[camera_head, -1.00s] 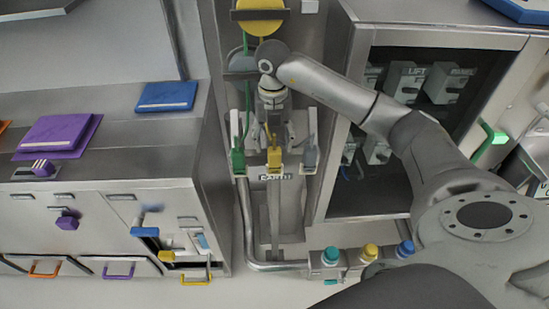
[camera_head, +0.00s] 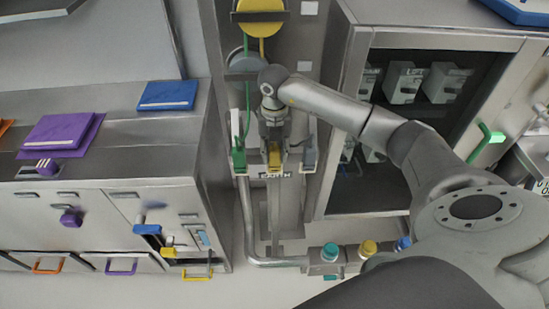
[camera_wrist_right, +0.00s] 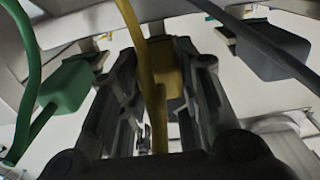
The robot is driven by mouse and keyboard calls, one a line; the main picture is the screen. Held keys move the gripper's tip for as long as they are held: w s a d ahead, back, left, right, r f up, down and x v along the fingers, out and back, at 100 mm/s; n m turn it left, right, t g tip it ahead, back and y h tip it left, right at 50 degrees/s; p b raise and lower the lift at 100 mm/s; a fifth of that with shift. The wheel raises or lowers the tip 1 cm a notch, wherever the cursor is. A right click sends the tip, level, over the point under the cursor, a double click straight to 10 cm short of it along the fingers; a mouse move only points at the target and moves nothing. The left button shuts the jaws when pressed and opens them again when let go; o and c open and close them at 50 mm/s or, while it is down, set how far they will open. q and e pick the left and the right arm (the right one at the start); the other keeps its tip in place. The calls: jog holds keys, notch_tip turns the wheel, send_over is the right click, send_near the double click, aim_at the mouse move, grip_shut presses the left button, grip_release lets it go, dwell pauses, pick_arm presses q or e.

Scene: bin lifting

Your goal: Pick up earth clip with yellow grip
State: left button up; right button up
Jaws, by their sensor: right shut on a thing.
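The earth clip with yellow grip (camera_head: 274,158) hangs on the rail above the EARTH label, in the middle of a row of three clips. My right gripper (camera_head: 272,143) reaches down to it from above and is shut on the yellow grip. In the right wrist view, the yellow grip (camera_wrist_right: 167,72) sits between the dark fingers of my right gripper (camera_wrist_right: 157,62), with its yellow cable running towards the camera. The clip's jaws are hidden. My left gripper is not in view.
A green clip (camera_head: 239,160) hangs to the left and a grey clip (camera_head: 309,159) to the right, both near my fingers. Cables run up beside the gripper. An open cabinet (camera_head: 340,120) stands at right. Capped knobs (camera_head: 330,252) sit below.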

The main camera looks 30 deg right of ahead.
grip_shut()
jog(key=shift+w+r, duration=0.15)
jog(key=shift+r, duration=0.15)
notch_tip(320, 180, up, 9)
jog(key=shift+r+b, duration=0.1)
jog(key=shift+b, duration=0.95)
jog(key=shift+r, duration=0.15)
